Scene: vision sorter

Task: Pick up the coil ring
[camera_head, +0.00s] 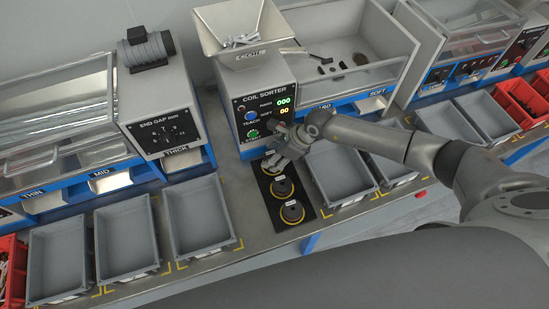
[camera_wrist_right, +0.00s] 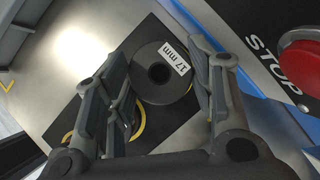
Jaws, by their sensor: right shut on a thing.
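The coil ring (camera_wrist_right: 150,88) is a dark grey disc with a round hole and a white "17 mm" label. In the right wrist view it lies between the two fingers of my right gripper (camera_wrist_right: 163,76), which is shut on it. I cannot tell whether the ring is clear of the mat. Two other dark rings lie on the mat, a middle one (camera_head: 283,187) and a near one (camera_head: 292,213). My left gripper is not in view.
The coil sorter (camera_head: 262,95) with its hopper stands right behind the mat. A red stop button (camera_wrist_right: 302,52) is close in the right wrist view. Grey bins flank the mat, one left (camera_head: 203,243) and one right (camera_head: 340,203). Bare bench lies between.

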